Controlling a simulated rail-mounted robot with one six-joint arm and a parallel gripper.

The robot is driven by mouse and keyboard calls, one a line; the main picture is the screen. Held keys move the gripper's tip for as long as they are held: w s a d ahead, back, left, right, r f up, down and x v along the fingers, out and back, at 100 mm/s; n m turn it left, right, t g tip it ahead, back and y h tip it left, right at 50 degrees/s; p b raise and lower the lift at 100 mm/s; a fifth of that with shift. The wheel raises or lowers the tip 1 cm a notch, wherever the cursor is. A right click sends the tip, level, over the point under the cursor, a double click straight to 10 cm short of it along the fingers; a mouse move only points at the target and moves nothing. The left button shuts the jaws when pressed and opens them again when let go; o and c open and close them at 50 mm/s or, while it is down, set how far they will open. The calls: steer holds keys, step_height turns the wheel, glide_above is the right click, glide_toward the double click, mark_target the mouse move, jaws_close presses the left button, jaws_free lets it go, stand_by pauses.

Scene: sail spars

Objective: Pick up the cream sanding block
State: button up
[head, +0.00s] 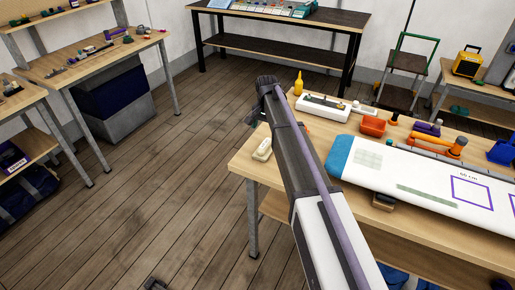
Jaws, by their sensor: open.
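A small cream block (262,149), which looks like the sanding block, lies near the left edge of the wooden workbench (250,163) in the head view. Nothing visible holds it. My arm crosses the picture from the bottom, just right of the block. My gripper (266,88) is at the arm's far end, above the block in the picture and apart from it. The gripper is small and dark here; its jaws are open, and I see nothing in them. The fingertips are not clearly made out.
A white panel with a blue end (340,155) covers much of the bench to the right. A white tray (322,108), a yellow bottle (298,84), an orange bin (373,126) and an orange tool (450,143) stand behind it. Open floor (150,190) lies left.

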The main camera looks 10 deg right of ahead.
mark_target(265, 143)
step_height(265, 143, down, 6)
steer(key=b, duration=0.5)
steer(key=shift+a, duration=0.1)
steer(key=shift+w+r, duration=0.1)
steer(key=shift+r, duration=0.05)
step_height(265, 143, down, 5)
steer(key=b, duration=0.5)
steer(key=shift+f, duration=0.2)
steer(key=shift+r, duration=0.2)
steer(key=c, duration=1.1)
